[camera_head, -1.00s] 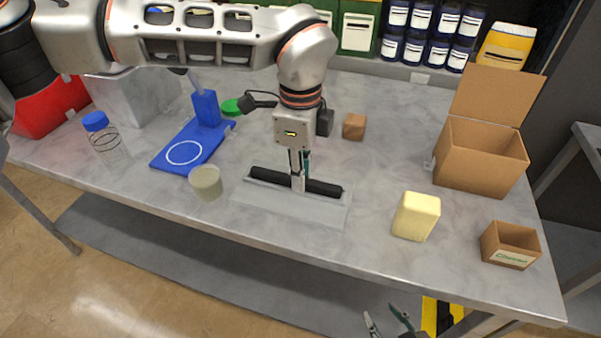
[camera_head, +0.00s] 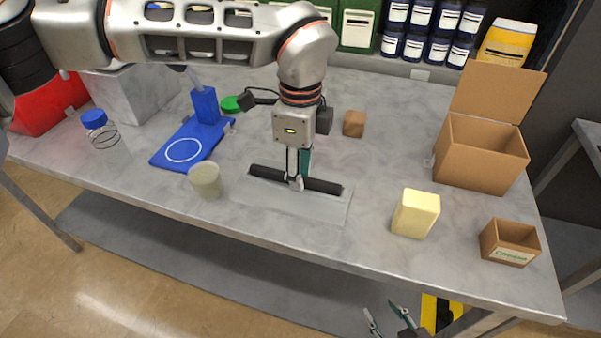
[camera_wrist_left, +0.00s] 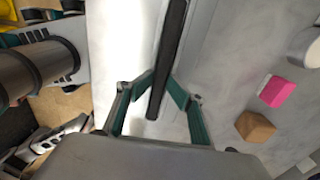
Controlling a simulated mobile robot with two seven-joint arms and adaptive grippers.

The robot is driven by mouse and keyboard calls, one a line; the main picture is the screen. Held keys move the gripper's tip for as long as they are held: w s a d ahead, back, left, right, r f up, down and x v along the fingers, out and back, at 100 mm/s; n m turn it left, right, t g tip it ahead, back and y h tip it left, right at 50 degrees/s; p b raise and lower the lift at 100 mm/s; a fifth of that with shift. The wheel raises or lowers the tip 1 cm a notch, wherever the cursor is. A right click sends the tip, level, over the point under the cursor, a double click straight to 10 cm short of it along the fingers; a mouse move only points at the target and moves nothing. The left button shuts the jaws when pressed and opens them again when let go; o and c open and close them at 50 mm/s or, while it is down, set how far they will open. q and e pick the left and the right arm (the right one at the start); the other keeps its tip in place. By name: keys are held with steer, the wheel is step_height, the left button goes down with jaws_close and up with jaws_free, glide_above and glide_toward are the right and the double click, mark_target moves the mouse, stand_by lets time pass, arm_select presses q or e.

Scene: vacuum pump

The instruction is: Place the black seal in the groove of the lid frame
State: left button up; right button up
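The black seal (camera_head: 323,186) is a long dark bar lying across the back part of the pale grey lid frame (camera_head: 290,206) near the table's front edge. My left gripper (camera_head: 296,182) points down at the seal's middle. In the left wrist view the seal (camera_wrist_left: 172,40) runs between the two green fingers (camera_wrist_left: 162,78), which close in on it from both sides. I cannot tell whether the seal touches the frame; the groove is not clear. My right gripper (camera_head: 388,318) is open and empty, low in front of the table.
A pale cup (camera_head: 205,181) and a blue stand (camera_head: 188,150) are left of the frame. A yellow block (camera_head: 415,214), a small open carton (camera_head: 510,243) and a larger open box (camera_head: 480,155) are to the right. A brown cube (camera_head: 353,123) is behind. Table between frame and yellow block is clear.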

arm_select(q)
step_height(320, 180, up, 12)
steer(key=shift+r, duration=0.2)
stand_by(0.4)
